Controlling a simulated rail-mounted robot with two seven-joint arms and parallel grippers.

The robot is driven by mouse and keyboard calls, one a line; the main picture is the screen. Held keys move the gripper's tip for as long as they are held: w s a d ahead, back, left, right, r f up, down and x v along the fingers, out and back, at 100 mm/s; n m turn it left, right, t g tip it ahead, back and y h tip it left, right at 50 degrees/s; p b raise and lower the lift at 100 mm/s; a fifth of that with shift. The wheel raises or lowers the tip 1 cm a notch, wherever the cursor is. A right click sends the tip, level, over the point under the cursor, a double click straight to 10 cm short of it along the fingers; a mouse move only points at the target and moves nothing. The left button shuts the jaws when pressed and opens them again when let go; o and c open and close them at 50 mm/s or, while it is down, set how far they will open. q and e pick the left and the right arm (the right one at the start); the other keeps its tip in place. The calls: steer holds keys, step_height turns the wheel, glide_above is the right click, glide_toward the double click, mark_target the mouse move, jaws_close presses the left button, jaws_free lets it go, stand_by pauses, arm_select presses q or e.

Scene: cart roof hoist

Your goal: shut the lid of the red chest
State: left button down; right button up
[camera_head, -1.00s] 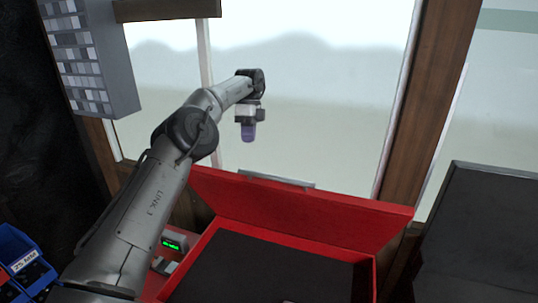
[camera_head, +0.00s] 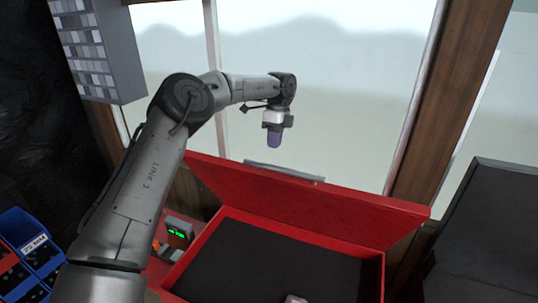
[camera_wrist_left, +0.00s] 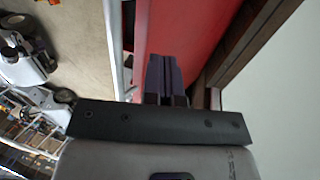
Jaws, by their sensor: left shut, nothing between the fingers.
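The red chest (camera_head: 386,264) stands open in the head view, with a dark inside. Its red lid (camera_head: 310,203) is raised at the back, leaning toward the window, with a grey metal strip (camera_head: 285,172) on its top edge. My left gripper (camera_head: 274,141) points down above and behind the lid's top edge, apart from it in this view. Its purple fingers are shut and empty. In the left wrist view the fingers (camera_wrist_left: 164,75) show against the red lid (camera_wrist_left: 190,30); whether they touch it I cannot tell. My right gripper is not in view.
A small device with a green display (camera_head: 178,231) sits left of the chest. Blue bins (camera_head: 28,250) are at the lower left and a grey drawer cabinet (camera_head: 100,50) at the upper left. A dark box-like unit (camera_head: 490,225) stands at the right. A window lies behind.

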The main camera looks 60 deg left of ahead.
arm_select(q)
steer(key=shift+s+d+f+p, duration=0.75)
steer(key=shift+s+d+f, duration=0.45)
steer(key=shift+s, duration=0.15)
steer(key=shift+s+d+f, duration=0.15)
steer(key=shift+s+d, duration=0.05)
